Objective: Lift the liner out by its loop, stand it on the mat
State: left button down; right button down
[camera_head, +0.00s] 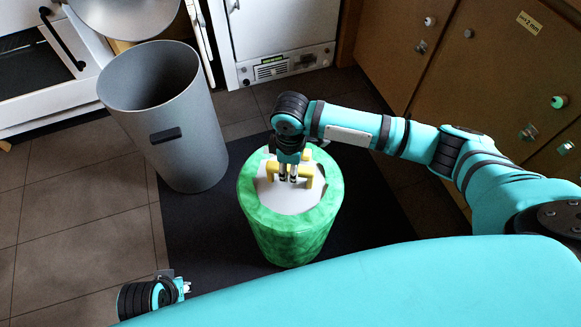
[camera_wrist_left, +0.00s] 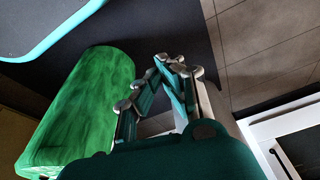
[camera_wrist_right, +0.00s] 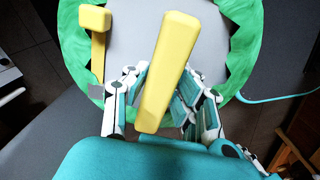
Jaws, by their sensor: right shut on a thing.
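The liner (camera_head: 290,235) is a green marbled cylinder with a pale top and a yellow loop (camera_head: 272,172). It is upright above the dark mat (camera_head: 190,238), outside the bin; I cannot tell whether its base touches the mat. My right gripper (camera_head: 288,180) is over its top, shut on the loop. In the right wrist view the yellow bar of the loop (camera_wrist_right: 170,65) lies between the fingers (camera_wrist_right: 160,85). My left gripper (camera_head: 184,287) is low at the left, apart from the liner; its fingers (camera_wrist_left: 170,62) look close together with nothing visible between them.
A grey bin (camera_head: 185,115) stands upright and open behind and left of the liner. White appliances (camera_head: 285,40) stand at the back, and wooden cabinets (camera_head: 480,60) at the right. Bare tiled floor (camera_head: 80,200) lies left of the mat.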

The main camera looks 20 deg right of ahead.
pick_arm(q)
jog(key=shift+w, duration=0.25)
pick_arm(e)
jog(key=shift+w, duration=0.15)
pick_arm(q)
jog(key=shift+f, duration=0.15)
jog(key=shift+s+f, duration=0.15)
jog(key=shift+f, duration=0.05)
pick_arm(e)
jog(key=c, duration=1)
grip_release()
jog(key=shift+s+f, duration=0.25)
jog(key=shift+f, duration=0.05)
notch_tip(320, 180, up, 12)
jog(key=shift+w+r, duration=0.1)
jog(key=shift+r, duration=0.1)
